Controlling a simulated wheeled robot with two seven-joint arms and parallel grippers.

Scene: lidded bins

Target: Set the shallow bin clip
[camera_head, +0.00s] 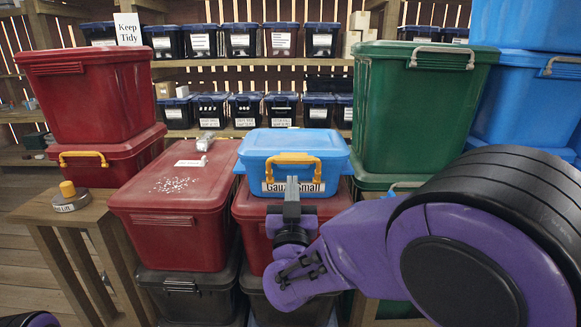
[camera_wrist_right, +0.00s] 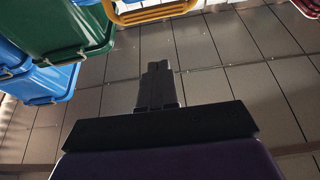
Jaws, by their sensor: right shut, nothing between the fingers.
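The shallow blue bin (camera_head: 330,150) with a blue lid sits on top of a red bin in the middle of the head view. Its yellow clip (camera_head: 292,157) is on the front, with a bar across the top and legs down beside a label that I can partly read. My right gripper (camera_head: 291,190) is shut and empty, its tip in front of the label, below the clip's bar; I cannot tell whether it touches. In the right wrist view the shut gripper (camera_wrist_right: 157,70) points toward the yellow clip (camera_wrist_right: 150,12), with a gap between them. My left gripper is out of view.
Red bins (camera_head: 175,200) stand left of the blue bin, and a tall green bin (camera_head: 420,110) and large blue bins (camera_head: 520,100) stand right. A yellow-knobbed weight (camera_head: 68,195) sits on a wooden stand at left. Shelves of black bins line the back.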

